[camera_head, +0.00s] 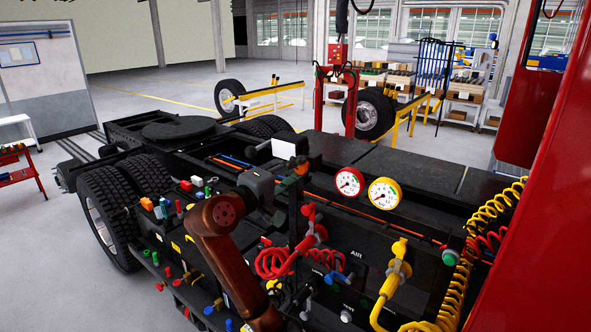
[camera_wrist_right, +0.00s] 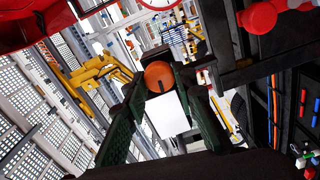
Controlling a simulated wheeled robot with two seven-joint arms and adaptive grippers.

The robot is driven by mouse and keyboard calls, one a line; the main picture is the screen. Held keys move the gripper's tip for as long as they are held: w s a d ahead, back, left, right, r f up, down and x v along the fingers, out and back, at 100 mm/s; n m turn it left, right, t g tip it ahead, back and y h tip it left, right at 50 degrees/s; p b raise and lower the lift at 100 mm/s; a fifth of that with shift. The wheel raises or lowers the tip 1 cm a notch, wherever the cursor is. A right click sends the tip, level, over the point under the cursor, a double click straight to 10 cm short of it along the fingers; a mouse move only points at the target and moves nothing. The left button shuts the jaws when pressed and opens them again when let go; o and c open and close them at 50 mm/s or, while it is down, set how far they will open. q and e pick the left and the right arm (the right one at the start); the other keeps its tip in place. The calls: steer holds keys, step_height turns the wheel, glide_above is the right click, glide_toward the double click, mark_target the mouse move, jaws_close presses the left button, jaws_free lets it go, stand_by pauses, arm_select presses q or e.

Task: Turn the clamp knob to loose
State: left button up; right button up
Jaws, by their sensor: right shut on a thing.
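The clamp knob looks to be the round orange knob (camera_wrist_right: 158,76) with a dark line across it, seen between the fingertips in the right wrist view. In the head view it is a small orange piece (camera_head: 301,169) above the truck's side panel, partly hidden. My right gripper (camera_head: 292,172) reaches up to it from the lower left. Its two dark green fingers (camera_wrist_right: 160,88) are closed around the knob, one on each side. A plain white plate (camera_wrist_right: 168,114) shows between the fingers, below the knob in that view. My left gripper is not in view.
Two round gauges (camera_head: 349,182) (camera_head: 383,193) stand right of the gripper. A red coiled hose (camera_head: 272,263) and a yellow coiled hose (camera_head: 456,290) hang near the panel. Several coloured fittings crowd the truck's side. A red cab (camera_head: 545,210) fills the right edge.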

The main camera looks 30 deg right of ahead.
steer(key=shift+n, duration=0.4)
steer(key=o, duration=1.1)
steer(key=shift+o, duration=0.2)
steer(key=shift+a, duration=0.15)
steer(key=v, duration=1.1)
steer(key=shift+s+a, duration=0.2)
steer(key=shift+a, duration=0.15)
